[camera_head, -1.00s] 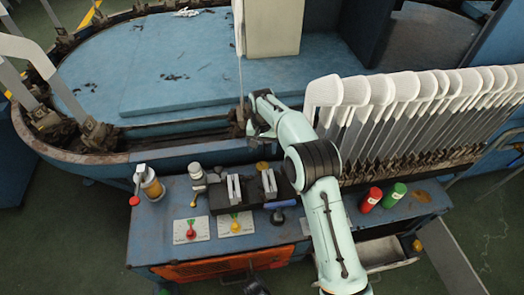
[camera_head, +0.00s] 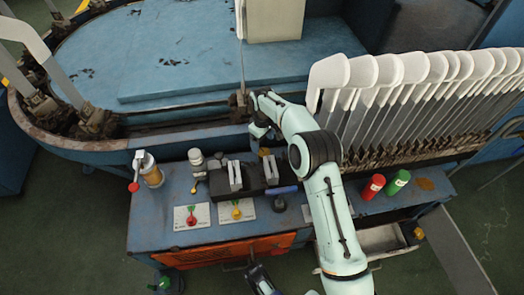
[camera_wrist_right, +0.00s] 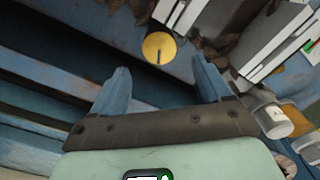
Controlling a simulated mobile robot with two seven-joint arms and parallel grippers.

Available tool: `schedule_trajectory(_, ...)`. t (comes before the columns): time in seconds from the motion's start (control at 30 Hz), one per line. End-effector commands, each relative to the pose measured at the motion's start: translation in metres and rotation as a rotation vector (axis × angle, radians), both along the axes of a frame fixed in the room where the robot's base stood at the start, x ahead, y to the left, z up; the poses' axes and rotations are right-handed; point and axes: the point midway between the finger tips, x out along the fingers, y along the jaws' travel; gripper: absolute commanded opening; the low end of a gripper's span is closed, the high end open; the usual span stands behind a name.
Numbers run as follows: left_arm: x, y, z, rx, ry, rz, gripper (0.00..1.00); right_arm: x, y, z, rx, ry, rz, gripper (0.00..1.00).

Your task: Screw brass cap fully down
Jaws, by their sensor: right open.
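The brass cap (camera_wrist_right: 159,47) is a round yellow disc with a dark slot, seen face-on near the top of the right wrist view. In the head view a small brass spot (camera_head: 264,152), which looks like the same cap, shows by the right end of the black vise block. My right gripper (camera_wrist_right: 161,82) is open, its two blue fingers spread below the cap in the wrist picture, with nothing between them. In the head view my right gripper (camera_head: 258,127) is partly hidden by its own wrist. A dark part at the bottom edge looks like my left gripper (camera_head: 259,274); its jaws are unclear.
The blue bench (camera_head: 160,222) carries a black vise (camera_head: 252,176), two dial plates, an amber oil bottle (camera_head: 151,175), and red (camera_head: 372,187) and green (camera_head: 397,183) cans. White sock boards (camera_head: 375,72) stand close on the right. An open drawer (camera_head: 378,241) juts out in front.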

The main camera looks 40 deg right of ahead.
Motion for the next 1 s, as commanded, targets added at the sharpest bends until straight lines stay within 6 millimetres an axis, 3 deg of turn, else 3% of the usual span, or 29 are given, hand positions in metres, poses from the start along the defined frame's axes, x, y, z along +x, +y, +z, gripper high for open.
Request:
schedule_trajectory(0.1,0.009,0.004,-0.007,0.011,-0.022,0.009,0.43,-0.001,0.000,-0.027,0.001,0.003,-0.001,0.77)
schedule_trajectory(0.3,0.011,0.008,-0.013,0.018,-0.025,0.016,0.43,0.000,0.000,-0.054,0.001,0.000,-0.001,0.77)
schedule_trajectory(0.73,0.008,0.009,-0.016,0.019,-0.015,0.017,0.43,0.000,0.000,-0.063,0.000,-0.001,-0.001,0.77)
schedule_trajectory(0.77,0.008,0.009,-0.016,0.019,-0.015,0.017,0.43,0.000,0.000,-0.063,0.000,-0.001,-0.001,0.70)
schedule_trajectory(0.9,0.008,0.009,-0.016,0.019,-0.015,0.017,0.43,0.000,0.000,-0.063,0.000,-0.001,-0.001,0.25)
schedule_trajectory(1.0,0.008,0.009,-0.016,0.019,-0.015,0.017,0.43,0.000,0.000,-0.062,0.000,-0.001,-0.001,0.21)
